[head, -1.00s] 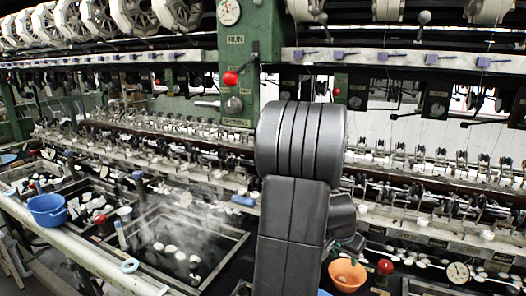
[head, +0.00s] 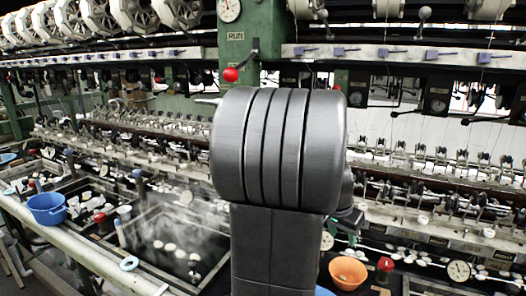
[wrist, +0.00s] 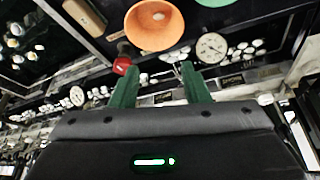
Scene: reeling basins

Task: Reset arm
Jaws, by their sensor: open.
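My gripper (wrist: 160,90) shows in the wrist view with its two green fingers spread apart and nothing between them. It is open and empty. In the head view my arm stands in the middle of the picture and hides the fingers. An orange bowl (head: 348,272) is just right of my arm in the head view. The same orange bowl shows in the wrist view (wrist: 154,26) beyond the fingertips, apart from them.
A steaming basin (head: 170,250) with white cocoons lies left of my arm. A blue tub (head: 47,209) stands at the far left. A red knob (head: 385,264) and a round gauge (head: 459,270) sit right of the orange bowl. The reeling machine's green post (head: 236,40) rises behind my arm.

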